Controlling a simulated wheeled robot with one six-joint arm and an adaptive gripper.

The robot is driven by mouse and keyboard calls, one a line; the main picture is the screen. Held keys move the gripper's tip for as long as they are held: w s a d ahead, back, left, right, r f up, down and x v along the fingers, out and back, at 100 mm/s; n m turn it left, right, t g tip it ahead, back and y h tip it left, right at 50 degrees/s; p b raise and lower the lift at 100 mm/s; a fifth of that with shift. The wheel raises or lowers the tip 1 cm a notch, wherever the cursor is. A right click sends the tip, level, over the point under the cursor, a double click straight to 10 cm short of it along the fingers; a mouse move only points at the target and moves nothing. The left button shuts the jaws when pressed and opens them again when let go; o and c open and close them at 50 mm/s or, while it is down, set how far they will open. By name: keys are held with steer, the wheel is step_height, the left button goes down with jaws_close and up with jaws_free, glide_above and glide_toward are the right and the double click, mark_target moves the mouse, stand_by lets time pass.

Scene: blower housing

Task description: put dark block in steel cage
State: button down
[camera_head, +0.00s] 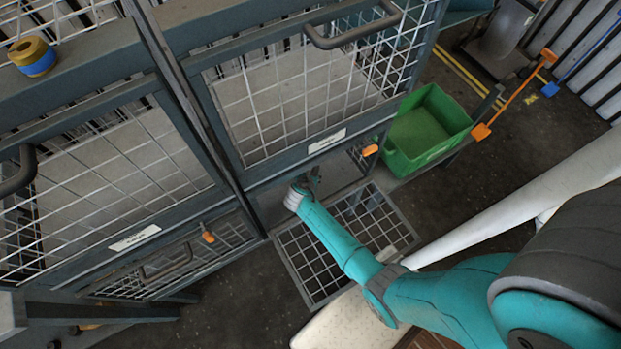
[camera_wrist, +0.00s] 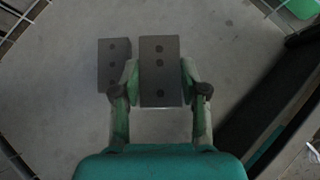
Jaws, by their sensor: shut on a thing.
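A dark block (camera_wrist: 159,90) with round marks on its face is held between the two fingers of my gripper (camera_wrist: 159,72) in the wrist view. A second, similar dark block (camera_wrist: 111,65) is just to the left and partly behind the held one. Both are over a grey floor panel (camera_wrist: 75,120); I cannot tell whether the held block touches it. In the head view, my arm reaches into a lower opening of the steel cage (camera_head: 285,166), above a lowered mesh door (camera_head: 345,243). The cage's front frame partly hides my gripper there, and the blocks do not show.
A green bin (camera_head: 425,130) stands right of the cage. A yellow and blue roll (camera_head: 33,57) sits on the cage top. Orange latches (camera_head: 370,150) and a bar handle (camera_head: 352,28) stick out from the doors. In the wrist view, a dark frame (camera_wrist: 275,100) slants along the right.

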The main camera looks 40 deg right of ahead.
steer(key=shift+f, duration=1.85)
steer(key=shift+f, duration=0.1)
steer(key=c, duration=0.9)
jaws_free()
steer(key=v, duration=1.2)
steer(key=shift+s, duration=0.1)
